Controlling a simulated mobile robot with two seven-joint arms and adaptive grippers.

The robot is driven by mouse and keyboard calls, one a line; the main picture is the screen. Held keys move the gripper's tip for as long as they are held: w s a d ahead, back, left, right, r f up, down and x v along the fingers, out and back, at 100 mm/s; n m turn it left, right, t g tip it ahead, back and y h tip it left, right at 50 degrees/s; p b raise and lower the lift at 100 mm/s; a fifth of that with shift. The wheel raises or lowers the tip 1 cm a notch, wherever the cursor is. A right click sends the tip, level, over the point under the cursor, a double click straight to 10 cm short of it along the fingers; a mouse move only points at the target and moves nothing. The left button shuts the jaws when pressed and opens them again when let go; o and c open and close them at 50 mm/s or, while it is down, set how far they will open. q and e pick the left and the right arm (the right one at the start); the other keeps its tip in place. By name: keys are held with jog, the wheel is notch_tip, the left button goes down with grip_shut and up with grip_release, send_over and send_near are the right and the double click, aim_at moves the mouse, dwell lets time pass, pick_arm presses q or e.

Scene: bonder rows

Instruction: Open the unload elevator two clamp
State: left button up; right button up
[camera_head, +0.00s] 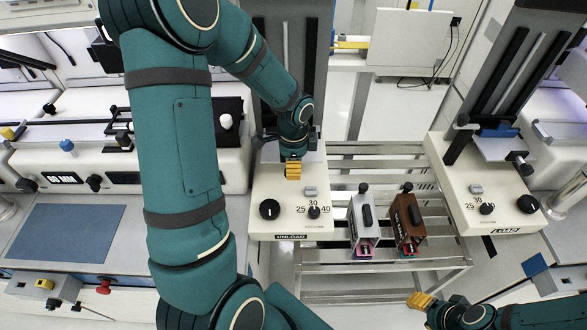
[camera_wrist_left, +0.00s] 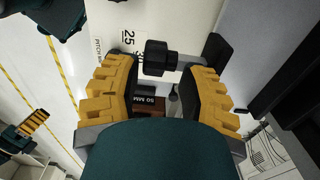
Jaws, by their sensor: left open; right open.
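The unload elevator (camera_head: 262,205) is a cream unit with dials and an UNLOAD label. My left gripper (camera_head: 293,170) points down over its top, and its body hides the clamp there in the head view. In the left wrist view my left gripper (camera_wrist_left: 160,75) is open, with yellow fingers on both sides of a black clamp knob (camera_wrist_left: 160,58). The knob shows between the fingertips; I cannot tell whether they touch it. My right gripper (camera_head: 420,300) is open and empty at the lower right, away from the elevator.
A silver magazine (camera_head: 364,222) and a brown magazine (camera_head: 407,222) stand on the slatted metal rack (camera_head: 440,264) between the elevators. A second elevator (camera_head: 455,190) with a black knob (camera_head: 519,157) stands right. A bonder bench with a blue mat (camera_head: 65,232) lies left.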

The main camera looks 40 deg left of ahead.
pick_arm(q)
notch_tip(320, 180, up, 10)
dwell(0.3)
dwell(0.5)
